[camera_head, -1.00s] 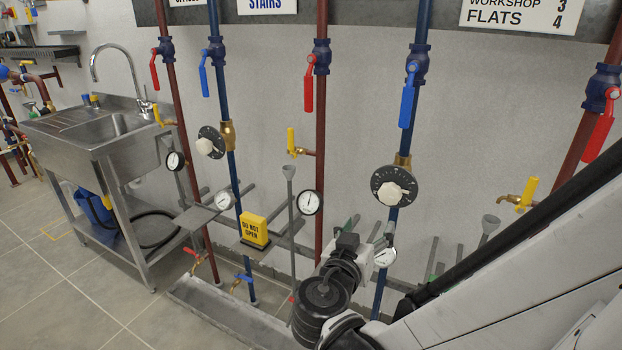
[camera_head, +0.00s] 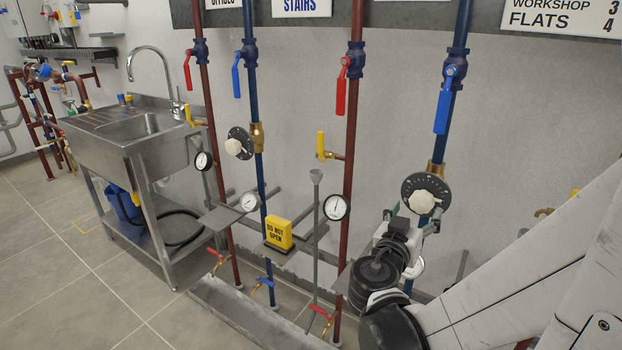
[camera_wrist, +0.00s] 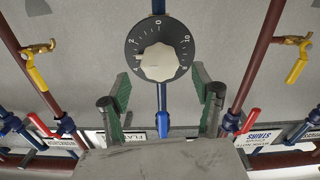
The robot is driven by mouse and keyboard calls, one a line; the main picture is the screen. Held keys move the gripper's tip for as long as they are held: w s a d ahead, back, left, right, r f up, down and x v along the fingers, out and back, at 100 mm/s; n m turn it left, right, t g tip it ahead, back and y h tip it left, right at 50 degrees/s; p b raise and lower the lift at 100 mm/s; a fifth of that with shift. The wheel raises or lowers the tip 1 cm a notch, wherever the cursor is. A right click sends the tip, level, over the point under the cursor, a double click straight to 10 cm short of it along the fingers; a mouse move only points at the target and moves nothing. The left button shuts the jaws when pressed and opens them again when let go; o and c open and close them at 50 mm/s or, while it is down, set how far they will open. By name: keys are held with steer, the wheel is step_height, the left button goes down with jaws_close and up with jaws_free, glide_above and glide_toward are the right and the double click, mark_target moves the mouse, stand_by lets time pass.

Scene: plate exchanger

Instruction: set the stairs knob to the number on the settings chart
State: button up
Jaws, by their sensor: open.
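The nearer dial knob (camera_head: 422,201), white on a black numbered dial, is on the right blue pipe; it also shows in the wrist view (camera_wrist: 159,63). A similar knob (camera_head: 234,147) is on the left blue pipe. My gripper (camera_head: 412,214) is open and empty, just in front of and below the nearer dial. In the wrist view its green fingers (camera_wrist: 160,84) stand apart either side below the dial, with the knob not between them. The STAIRS sign (camera_head: 301,6) hangs between the left blue and middle red pipes. The settings chart (camera_head: 562,16) shows WORKSHOP 3 and FLATS 4; its top is cut off.
Lever valves, red (camera_head: 345,85) and blue (camera_head: 443,100), hang on the pipes. Gauges (camera_head: 336,207), a yellow DO NOT OPEN box (camera_head: 278,234) and a grey rod (camera_head: 316,240) stand left of my gripper. A steel sink (camera_head: 140,135) is at far left.

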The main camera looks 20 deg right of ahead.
mark_target(420, 204)
steer(key=shift+b+x, duration=0.45)
steer(key=shift+x, duration=2.5)
steer(key=shift+c, duration=0.5)
steer(key=c, duration=1.1)
